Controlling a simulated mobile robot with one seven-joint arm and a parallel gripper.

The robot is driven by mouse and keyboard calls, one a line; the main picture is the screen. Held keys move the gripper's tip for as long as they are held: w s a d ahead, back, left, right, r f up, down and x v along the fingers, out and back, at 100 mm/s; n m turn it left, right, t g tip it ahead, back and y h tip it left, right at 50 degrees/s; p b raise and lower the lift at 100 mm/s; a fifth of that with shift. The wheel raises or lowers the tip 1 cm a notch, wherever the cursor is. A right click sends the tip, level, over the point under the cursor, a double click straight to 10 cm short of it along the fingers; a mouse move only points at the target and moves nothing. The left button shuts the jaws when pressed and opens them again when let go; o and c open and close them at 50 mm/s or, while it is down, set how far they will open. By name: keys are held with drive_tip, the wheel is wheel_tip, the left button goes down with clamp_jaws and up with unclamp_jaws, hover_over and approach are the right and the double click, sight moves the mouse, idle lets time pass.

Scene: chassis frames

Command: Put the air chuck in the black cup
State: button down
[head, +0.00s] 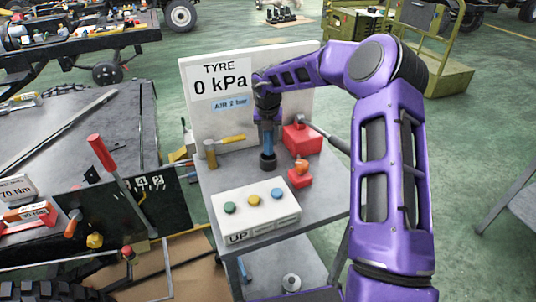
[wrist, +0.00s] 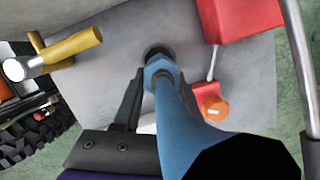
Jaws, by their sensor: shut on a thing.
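The air chuck is a blue tool (head: 268,135) held upright below my gripper (head: 267,117), over the grey stand. In the wrist view the air chuck (wrist: 185,135) shows as a blue body with a hex collar at its far end. My gripper (wrist: 150,105) is shut on it; one dark finger shows on its left side, the other is mostly hidden. The black cup (head: 268,162) stands on the stand directly beneath the chuck. In the wrist view a dark round rim of the cup (wrist: 155,50) shows just past the hex collar. Whether the tip is inside the cup is hidden.
A red box (head: 302,139) and a red block with an orange knob (head: 300,175) stand to the right. A white button box (head: 256,212) is in front, a white TYRE board (head: 215,100) behind.

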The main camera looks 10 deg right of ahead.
sight(268, 148)
drive_tip(key=x, duration=0.2)
drive_tip(key=s+x, duration=0.1)
drive_tip(key=x, duration=0.2)
drive_tip(key=shift+a+f+b, duration=0.15)
drive_tip(key=shift+f+b, duration=0.2)
drive_tip(key=shift+c, duration=2.3)
unclamp_jaws()
drive_tip(key=shift+r, duration=0.1)
drive_tip(key=p+v, duration=0.1)
drive_tip(key=v, duration=1)
drive_tip(key=shift+s+r+p, duration=0.2)
drive_tip(key=shift+r+p, duration=0.1)
drive_tip(key=shift+r, duration=0.1)
